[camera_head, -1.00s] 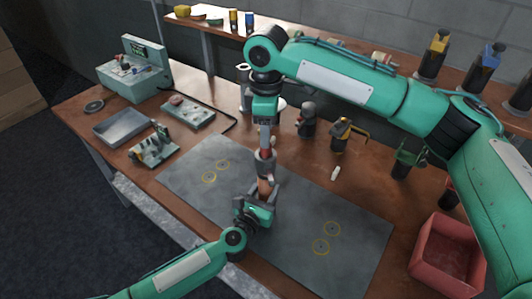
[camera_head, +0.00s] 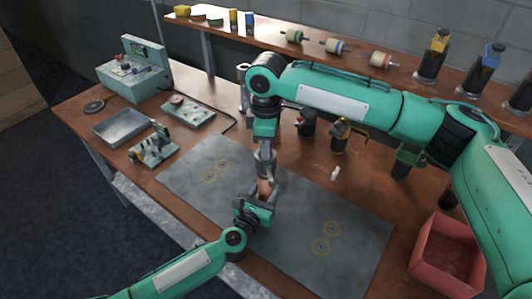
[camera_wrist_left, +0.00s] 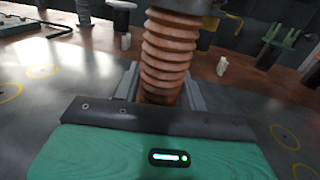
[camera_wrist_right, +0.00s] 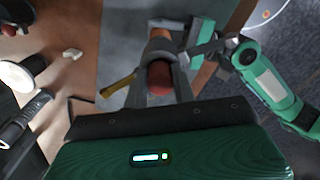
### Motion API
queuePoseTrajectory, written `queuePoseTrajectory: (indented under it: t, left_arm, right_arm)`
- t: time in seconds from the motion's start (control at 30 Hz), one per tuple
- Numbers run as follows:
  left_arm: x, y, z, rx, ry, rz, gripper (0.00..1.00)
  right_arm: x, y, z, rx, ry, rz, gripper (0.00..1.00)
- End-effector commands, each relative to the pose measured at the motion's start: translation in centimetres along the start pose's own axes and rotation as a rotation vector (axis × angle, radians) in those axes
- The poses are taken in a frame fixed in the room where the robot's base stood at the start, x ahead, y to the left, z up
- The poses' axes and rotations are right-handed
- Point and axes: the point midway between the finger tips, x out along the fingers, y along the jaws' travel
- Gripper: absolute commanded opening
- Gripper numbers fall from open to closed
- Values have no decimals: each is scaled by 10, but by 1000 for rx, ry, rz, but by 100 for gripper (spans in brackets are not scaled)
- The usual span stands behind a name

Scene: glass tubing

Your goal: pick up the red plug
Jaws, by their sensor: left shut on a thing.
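My left gripper (camera_head: 257,206) is shut on an orange-brown ribbed piece (camera_wrist_left: 168,50), which stands upright above the grey mat. The piece also shows small in the head view (camera_head: 265,188). My right gripper (camera_head: 265,152) points down over it, close to the grey part at its top. In the right wrist view, a round red thing (camera_wrist_right: 160,77), probably the red plug, lies between the right fingers. I cannot tell whether those fingers touch it. In the head view the right gripper hides it.
The grey mat (camera_head: 300,265) has yellow rings at both ends. A small white piece (camera_head: 335,173) lies behind it. A red bin (camera_head: 447,255) stands at the right. A metal tray (camera_head: 119,126) and small devices are at the left. A shelf with spools runs along the back.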

Motion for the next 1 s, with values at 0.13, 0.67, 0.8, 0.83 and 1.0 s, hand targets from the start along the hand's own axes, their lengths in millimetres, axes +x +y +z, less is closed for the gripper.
queuePoseTrajectory:
  t: [0.13,0.67,0.8,0.83,1.0]
  left_arm:
    - [0,0,0,0,0,-1,8]
    - [0,0,0,0,0,-1,8]
    - [0,0,0,0,0,-1,8]
    - [0,0,0,0,0,-1,8]
    - [0,0,0,0,0,-1,8]
  right_arm:
    - [0,0,0,0,0,0,3]
    - [-76,0,-1,-1,2,2,3]
    - [-93,0,0,0,1,1,3]
    - [-95,0,0,1,1,1,3]
    - [-101,0,0,0,0,0,3]
